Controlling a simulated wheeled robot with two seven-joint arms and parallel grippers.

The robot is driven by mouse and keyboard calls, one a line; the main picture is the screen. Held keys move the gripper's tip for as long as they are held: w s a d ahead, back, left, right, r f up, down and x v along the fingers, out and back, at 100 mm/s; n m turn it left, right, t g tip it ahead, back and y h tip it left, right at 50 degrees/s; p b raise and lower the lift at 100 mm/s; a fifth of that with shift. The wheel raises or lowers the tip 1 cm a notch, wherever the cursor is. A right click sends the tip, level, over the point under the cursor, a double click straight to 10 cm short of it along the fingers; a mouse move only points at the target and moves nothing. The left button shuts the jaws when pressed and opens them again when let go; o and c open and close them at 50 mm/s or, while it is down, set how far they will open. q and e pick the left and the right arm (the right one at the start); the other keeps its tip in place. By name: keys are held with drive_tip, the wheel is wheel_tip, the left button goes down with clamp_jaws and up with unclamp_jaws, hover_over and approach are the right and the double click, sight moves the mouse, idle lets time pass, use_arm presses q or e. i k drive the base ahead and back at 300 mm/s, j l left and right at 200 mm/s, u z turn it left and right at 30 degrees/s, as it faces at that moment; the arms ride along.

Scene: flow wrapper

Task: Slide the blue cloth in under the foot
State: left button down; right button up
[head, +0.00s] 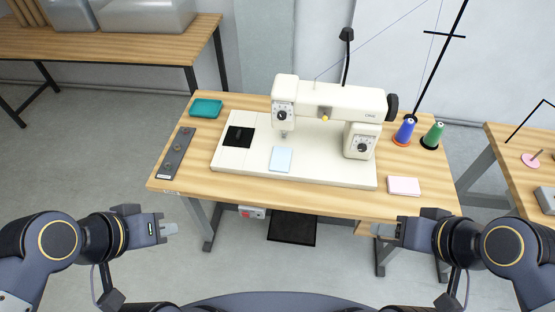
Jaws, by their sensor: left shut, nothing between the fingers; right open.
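A cream sewing machine (345,99) stands on a white base plate on the wooden table. Its presser foot area (284,133) hangs below the left head. A light blue cloth (281,159) lies flat on the base plate, just in front of the foot and apart from it as far as I can see. My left gripper (172,229) is shut and empty, in front of the table's left front corner. My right gripper (366,229) is open and empty, in front of the table's front edge at the right. Neither touches the cloth.
A teal tray (206,108) and a grey control strip (175,153) lie at the left of the table. A pink cloth stack (404,186), a blue spool (404,131) and a green spool (432,136) are at the right. The front strip of wooden tabletop (270,193) is clear.

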sight(280, 160)
drive_tip(key=j+u, duration=0.1)
drive_tip(key=j, duration=0.6)
drive_tip(key=i+j+u, duration=0.1)
drive_tip(key=j, duration=0.55)
